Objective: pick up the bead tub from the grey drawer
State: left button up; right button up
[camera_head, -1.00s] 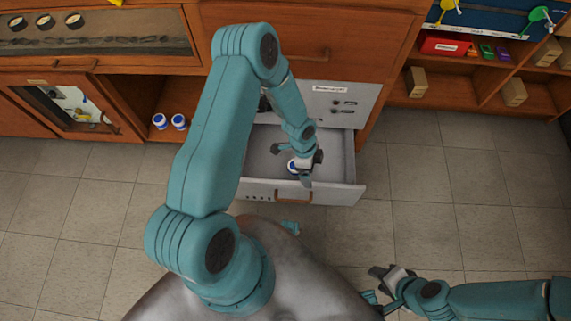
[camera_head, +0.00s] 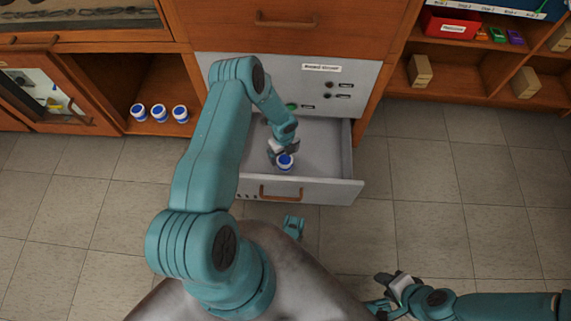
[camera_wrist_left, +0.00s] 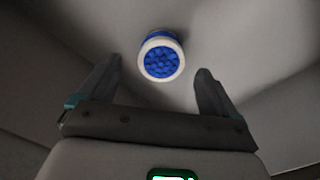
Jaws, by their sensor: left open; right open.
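The bead tub (camera_head: 285,161), a small white tub with blue beads on top, stands in the open grey drawer (camera_head: 330,165). In the left wrist view the tub (camera_wrist_left: 161,57) sits just beyond the fingertips, roughly midway between them. My left gripper (camera_head: 283,154) is inside the drawer, close to the tub; in the left wrist view its two fingers (camera_wrist_left: 159,80) are spread apart with nothing between them. My right gripper (camera_head: 383,292) is open and empty at the lower right, above the floor, away from the drawer.
Several similar white and blue tubs (camera_head: 159,113) stand on the wooden shelf left of the drawer. The drawer front with its brown handle (camera_head: 281,193) rises on the near side. A right-hand shelf holds a red box (camera_head: 448,24) and cardboard boxes (camera_head: 420,70). Tiled floor (camera_head: 440,215) is clear.

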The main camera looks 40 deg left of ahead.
pick_arm(q)
notch_tip(320, 180, down, 6)
jog(key=b, duration=0.2)
jog(key=shift+w+d+r+b, duration=0.1)
jog(key=shift+r+b, duration=0.05)
jog(key=shift+b, duration=0.25)
jog(key=shift+r, duration=0.1)
jog(key=c, duration=1.1)
